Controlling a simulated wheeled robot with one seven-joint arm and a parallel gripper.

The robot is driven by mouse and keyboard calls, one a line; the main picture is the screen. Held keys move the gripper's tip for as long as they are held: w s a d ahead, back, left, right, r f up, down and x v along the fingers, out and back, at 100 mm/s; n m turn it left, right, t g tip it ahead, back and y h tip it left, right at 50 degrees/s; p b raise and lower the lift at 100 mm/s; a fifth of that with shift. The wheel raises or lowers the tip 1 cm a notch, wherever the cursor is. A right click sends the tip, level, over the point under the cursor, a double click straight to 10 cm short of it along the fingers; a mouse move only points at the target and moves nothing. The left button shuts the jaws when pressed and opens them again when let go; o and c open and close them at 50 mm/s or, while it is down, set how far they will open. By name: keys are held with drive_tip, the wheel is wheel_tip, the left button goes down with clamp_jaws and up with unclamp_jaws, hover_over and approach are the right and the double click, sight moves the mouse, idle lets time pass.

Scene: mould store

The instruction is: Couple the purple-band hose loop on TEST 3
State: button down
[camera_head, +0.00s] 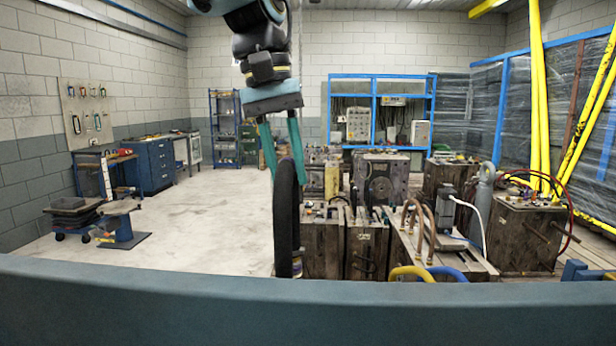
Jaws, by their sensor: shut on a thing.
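My gripper (286,174) points down in the upper middle of the head view, with its two teal fingers shut on a dark hose loop (285,225). The loop hangs upright and looks narrow, almost edge-on. Its lower end is in front of the left side of a brown mould block (322,245); I cannot tell whether they touch.
Several mould blocks stand close together at centre and right. Copper-coloured hose loops (413,222), a grey cylinder (484,205) and a block with red hoses (525,235) stand right. Yellow posts (538,100) rise at right.

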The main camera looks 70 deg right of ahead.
drive_tip(key=w+a+b, duration=0.3)
drive_tip(key=w, duration=0.5)
wheel_tip(320, 180, down, 21)
drive_tip(key=b, duration=1.1)
drive_tip(key=shift+s+d+r, duration=0.15)
drive_tip(key=shift+d, duration=0.1)
idle(0.8)
idle(0.7)
drive_tip(key=shift+f, duration=1.45)
idle(2.0)
